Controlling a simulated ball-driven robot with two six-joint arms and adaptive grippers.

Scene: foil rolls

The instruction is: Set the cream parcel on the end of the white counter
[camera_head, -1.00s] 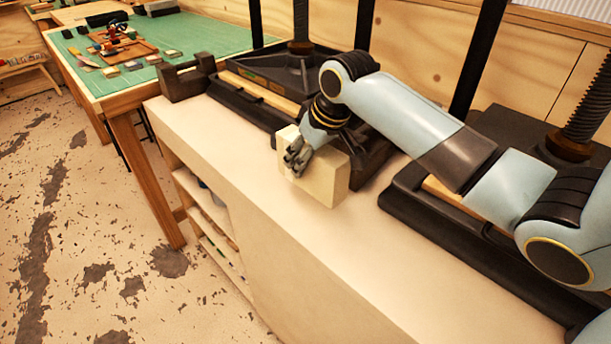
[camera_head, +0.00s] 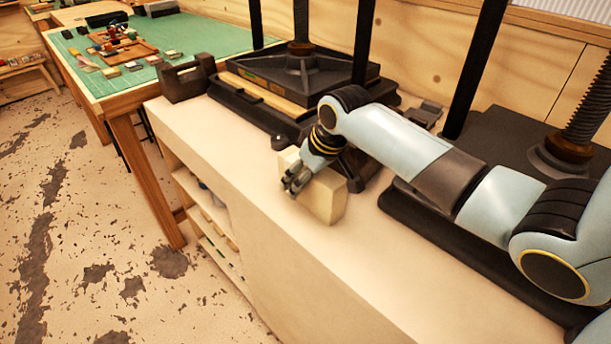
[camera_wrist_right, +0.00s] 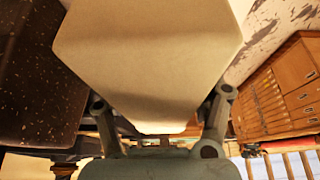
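The cream parcel (camera_head: 326,203) is a pale block at the white counter (camera_head: 375,265), beside the dark presses. I cannot tell whether its underside touches the counter top. My right gripper (camera_head: 296,180) has its fingers against the parcel's left side and top. In the right wrist view the parcel (camera_wrist_right: 150,60) fills the upper middle, between the two fingers of my right gripper (camera_wrist_right: 161,110), which are shut on it. The fingertips are partly hidden by the parcel. My left gripper is not in view.
A dark press (camera_head: 300,72) stands behind the parcel, and another press (camera_head: 500,145) stands right of it. A dark holder (camera_head: 187,80) sits at the counter's far left end. Counter top is bare between holder and parcel, and in front right of the parcel.

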